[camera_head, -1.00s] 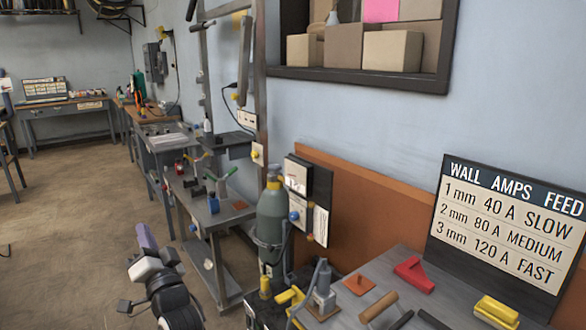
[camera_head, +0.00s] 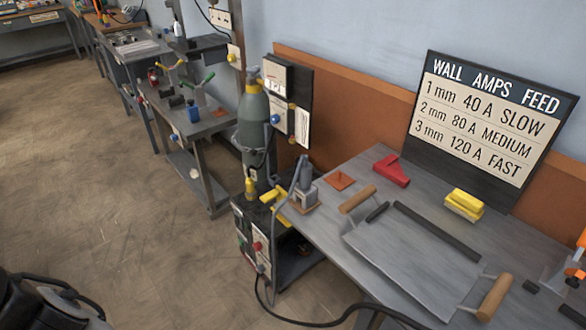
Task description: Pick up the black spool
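I cannot pick out the black spool for certain. A small dark cylindrical object (camera_head: 177,101) lies on the top of the grey cart (camera_head: 208,123), left of the gas cylinder, and is too small to identify. A short black piece (camera_head: 377,212) and a longer black bar (camera_head: 437,231) lie on the grey workbench at the right. My gripper is not in view; only a dark part of my own body shows at the lower left corner.
The grey workbench (camera_head: 345,178) also holds a red block (camera_head: 392,171), a yellow block (camera_head: 464,205) and wooden-handled tools. Brown floor (camera_head: 90,180) is open at the left.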

